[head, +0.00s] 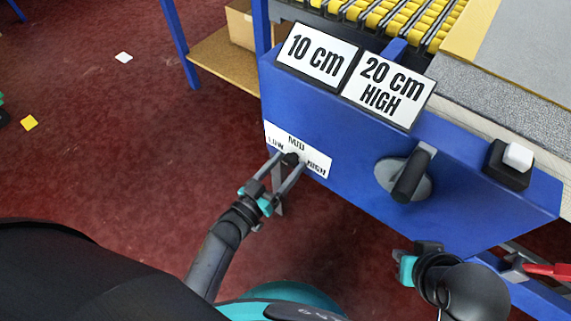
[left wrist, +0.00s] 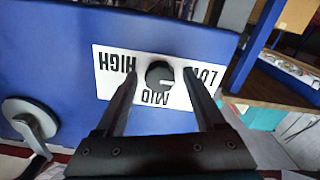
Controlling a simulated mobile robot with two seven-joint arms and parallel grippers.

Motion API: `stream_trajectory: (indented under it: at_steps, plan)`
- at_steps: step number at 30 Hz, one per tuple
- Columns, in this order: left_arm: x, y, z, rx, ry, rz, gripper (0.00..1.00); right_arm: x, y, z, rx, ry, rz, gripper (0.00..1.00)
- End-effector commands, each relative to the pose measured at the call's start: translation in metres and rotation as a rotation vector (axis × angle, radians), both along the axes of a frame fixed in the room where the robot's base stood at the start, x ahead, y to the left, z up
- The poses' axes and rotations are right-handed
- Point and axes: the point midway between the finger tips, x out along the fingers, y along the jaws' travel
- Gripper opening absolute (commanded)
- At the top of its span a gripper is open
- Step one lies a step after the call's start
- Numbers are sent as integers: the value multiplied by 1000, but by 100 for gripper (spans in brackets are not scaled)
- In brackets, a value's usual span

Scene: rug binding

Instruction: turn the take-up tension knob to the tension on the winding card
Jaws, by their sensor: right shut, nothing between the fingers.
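The tension knob (head: 291,158) is small and dark, on a white label plate (head: 318,163) marked LOW, MID and HIGH. In the left wrist view the knob (left wrist: 159,75) shows upside down, its white mark pointing toward the LOW side. My left gripper (head: 286,165) is open, one finger on each side of the knob; in the left wrist view gaps show between fingers and knob. The winding card (head: 385,90) reads "20 cm HIGH". My right gripper (head: 408,265) is low at right, below the blue panel, shut and empty; its fingertips are hard to make out.
A "10 cm" card (head: 317,56) stands beside the winding card. A dark-handled crank (head: 408,178) and a white button (head: 518,156) on a black box are on the blue panel (head: 470,205). A red handle (head: 548,270) is at lower right. Open red floor (head: 130,150) lies left.

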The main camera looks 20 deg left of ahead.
Motion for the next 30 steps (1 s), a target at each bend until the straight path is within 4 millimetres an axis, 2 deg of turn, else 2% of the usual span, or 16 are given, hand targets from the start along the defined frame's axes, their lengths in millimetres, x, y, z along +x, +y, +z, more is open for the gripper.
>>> stream_trajectory:
  at_steps: [2,18,30]
  plan:
    - [0,0,0,0,0,0,61,0,0,0,0,0,0,0]
    - [0,0,0,0,0,0,0,0,0,0,0,0,0,0]
    - [-1,0,0,30,-11,0,0,0,0,0,0,1,0,0]
